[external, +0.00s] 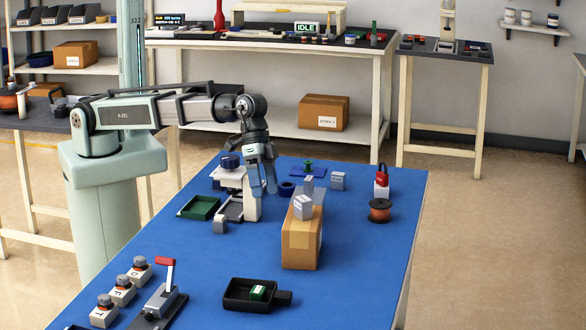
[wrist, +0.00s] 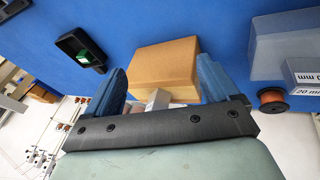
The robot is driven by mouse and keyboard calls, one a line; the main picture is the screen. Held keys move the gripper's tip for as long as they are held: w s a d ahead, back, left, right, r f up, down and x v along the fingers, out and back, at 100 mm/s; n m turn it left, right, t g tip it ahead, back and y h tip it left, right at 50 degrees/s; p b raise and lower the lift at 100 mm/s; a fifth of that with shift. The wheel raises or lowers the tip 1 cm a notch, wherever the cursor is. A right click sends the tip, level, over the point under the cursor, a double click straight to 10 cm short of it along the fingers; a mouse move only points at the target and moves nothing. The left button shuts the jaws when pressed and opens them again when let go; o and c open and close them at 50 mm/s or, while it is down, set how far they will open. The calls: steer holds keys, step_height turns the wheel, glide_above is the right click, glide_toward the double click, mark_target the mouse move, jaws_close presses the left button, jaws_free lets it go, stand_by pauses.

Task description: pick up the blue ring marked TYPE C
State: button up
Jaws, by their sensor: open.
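A small dark blue ring (external: 287,188) lies on the blue table behind the cardboard box in the external view. No marking on it is legible, so I cannot confirm TYPE C. I cannot make it out in the wrist view. My gripper (external: 264,187) hangs fingers-down beside the white bowl feeder stand, left of the ring in the picture. Its blue fingers are apart in the wrist view (wrist: 162,66), with nothing visibly held between them.
A green tray (external: 199,208) lies left; a black tray (external: 238,300) is nearer.

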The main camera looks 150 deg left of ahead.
steer(key=s+a+n+g, duration=0.3)
steer(key=s+a+n, duration=0.1)
steer(key=s+a, duration=0.9)
steer(key=r+n+g, duration=0.2)
steer(key=n, duration=0.2)
glide_above(287, 185)
steer(key=f, duration=0.8)
steer(key=shift+s+a+f, duration=0.15)
steer(key=shift+s+f, duration=0.05)
steer(key=shift+s, duration=0.2)
steer(key=shift+w+f, duration=0.15)
steer(key=shift+f, duration=1.3)
steer(key=shift+w+f, duration=0.1)
steer(key=shift+f, duration=1.35)
steer(key=shift+c, duration=0.5)
steer(key=c, duration=1.1)
